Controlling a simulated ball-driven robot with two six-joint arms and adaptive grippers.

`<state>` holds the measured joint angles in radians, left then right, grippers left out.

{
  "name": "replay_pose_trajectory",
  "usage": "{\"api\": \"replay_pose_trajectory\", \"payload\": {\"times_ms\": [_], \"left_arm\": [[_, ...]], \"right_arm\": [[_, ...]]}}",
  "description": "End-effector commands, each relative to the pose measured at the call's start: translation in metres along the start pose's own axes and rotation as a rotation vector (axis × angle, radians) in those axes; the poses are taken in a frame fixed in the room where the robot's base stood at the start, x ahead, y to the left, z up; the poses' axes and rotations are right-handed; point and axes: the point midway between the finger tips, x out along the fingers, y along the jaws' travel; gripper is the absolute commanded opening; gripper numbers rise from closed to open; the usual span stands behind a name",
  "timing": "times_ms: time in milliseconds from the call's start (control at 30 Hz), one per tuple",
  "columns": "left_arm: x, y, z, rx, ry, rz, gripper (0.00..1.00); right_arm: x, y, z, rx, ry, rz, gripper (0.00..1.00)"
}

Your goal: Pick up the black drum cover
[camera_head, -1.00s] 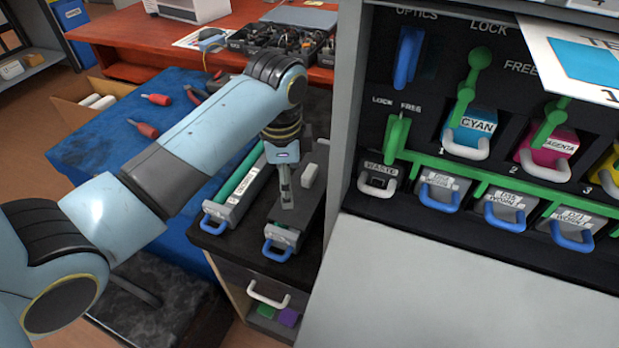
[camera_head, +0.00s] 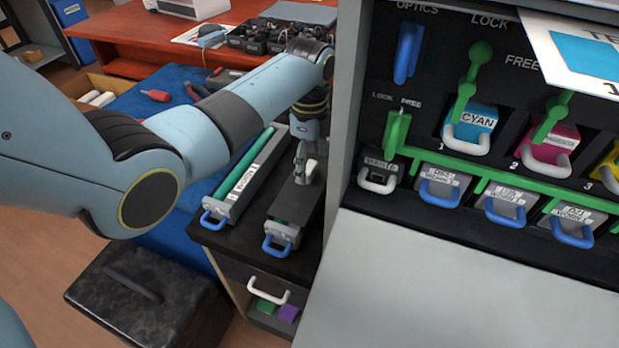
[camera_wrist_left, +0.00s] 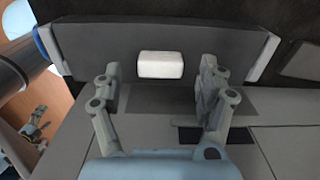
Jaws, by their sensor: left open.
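The black drum cover (camera_head: 296,200) is a long dark piece with a white block on top.
A second drum unit (camera_head: 243,178) with a blue handle lies to the left. The grey printer wall (camera_head: 348,110) rises close on the right, with coloured toner slots and green levers. A blue mat (camera_head: 170,110) lies behind. A black case (camera_head: 145,295) stands on the floor.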

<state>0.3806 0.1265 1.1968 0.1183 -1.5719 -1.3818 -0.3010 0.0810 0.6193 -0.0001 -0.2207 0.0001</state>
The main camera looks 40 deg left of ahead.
Motion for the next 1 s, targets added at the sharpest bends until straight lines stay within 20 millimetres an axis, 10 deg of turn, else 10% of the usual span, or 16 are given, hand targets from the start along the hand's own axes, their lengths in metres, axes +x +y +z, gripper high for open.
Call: {"api": "replay_pose_trajectory", "payload": {"times_ms": [367, 800, 1000], "left_arm": [[0.0144, -0.0003, -0.0001, 0.000, 0.000, -0.002, 0.74], [0.0144, -0.0001, 0.0000, -0.001, 0.000, -0.002, 0.16], [0.0141, -0.0002, 0.0001, -0.001, 0.000, -0.002, 0.14]], "right_arm": [[0.0027, -0.0037, 0.0000, 0.002, 0.001, -0.004, 0.99], [0.0027, -0.0028, -0.0007, 0.001, 0.002, -0.003, 0.99], [0.0027, -0.0009, -0.0009, 0.000, 0.002, -0.001, 0.99]]}}
